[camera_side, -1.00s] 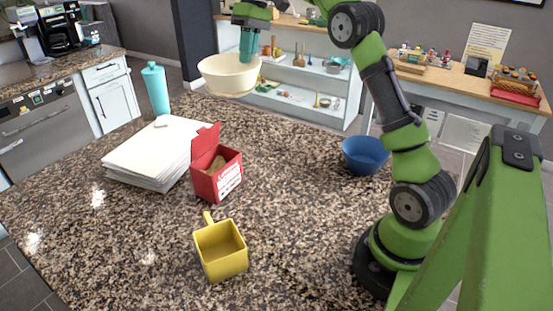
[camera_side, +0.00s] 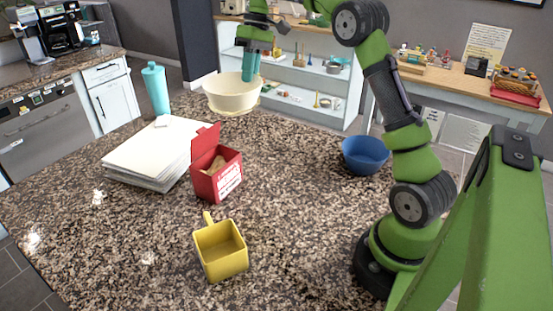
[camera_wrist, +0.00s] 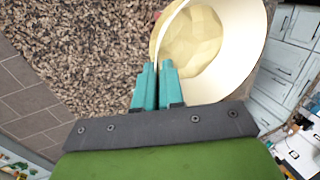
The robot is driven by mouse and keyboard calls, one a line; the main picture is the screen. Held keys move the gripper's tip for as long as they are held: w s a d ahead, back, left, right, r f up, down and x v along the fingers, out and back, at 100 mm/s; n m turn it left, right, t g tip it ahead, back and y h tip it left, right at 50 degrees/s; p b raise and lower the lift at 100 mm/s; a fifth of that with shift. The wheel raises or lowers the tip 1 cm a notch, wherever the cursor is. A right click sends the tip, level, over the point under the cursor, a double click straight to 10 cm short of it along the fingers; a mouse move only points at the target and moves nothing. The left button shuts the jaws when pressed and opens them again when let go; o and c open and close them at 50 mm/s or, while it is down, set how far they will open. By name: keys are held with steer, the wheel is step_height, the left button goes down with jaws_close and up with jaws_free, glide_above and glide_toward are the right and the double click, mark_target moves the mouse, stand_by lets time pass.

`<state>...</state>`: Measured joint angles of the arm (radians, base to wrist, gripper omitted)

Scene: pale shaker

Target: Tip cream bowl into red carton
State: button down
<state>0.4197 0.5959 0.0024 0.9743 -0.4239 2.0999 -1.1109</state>
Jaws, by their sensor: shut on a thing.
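The cream bowl (camera_side: 231,95) is held up in the air behind the red carton, roughly upright. My gripper (camera_side: 251,72) is shut on its rim, with the teal fingers at the rim's right side. In the wrist view the cream bowl (camera_wrist: 246,40) shows pale yellow faceted contents, and my gripper (camera_wrist: 157,78) pinches its near wall. The red carton (camera_side: 217,178) stands on the counter with its lid flap up. Something brown shows inside it. The bowl is apart from the carton and higher than it.
A stack of white paper (camera_side: 153,153) lies left of the carton, with a teal bottle (camera_side: 155,88) behind. A yellow square mug (camera_side: 222,252) stands in front. A blue bowl (camera_side: 365,155) is at the right, near my arm. The speckled counter (camera_side: 295,160) between is clear.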

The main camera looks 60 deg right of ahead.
steer(key=shift+f, duration=0.55)
steer(key=shift+a+r+h, duration=0.35)
steer(key=shift+r+h, duration=0.4)
steer(key=shift+h, duration=0.45)
steer(key=shift+d+f, duration=0.15)
steer(key=shift+a+r+h, duration=0.3)
steer(key=shift+r+h, duration=0.5)
steer(key=shift+r, duration=0.15)
steer(key=shift+a, duration=0.1)
steer(key=shift+a+r+h, duration=0.35)
steer(key=shift+r+h, duration=0.45)
steer(key=shift+r, duration=0.05)
steer(key=shift+a+r+h, duration=0.6)
steer(key=shift+r+h, duration=0.2)
steer(key=shift+r, duration=0.05)
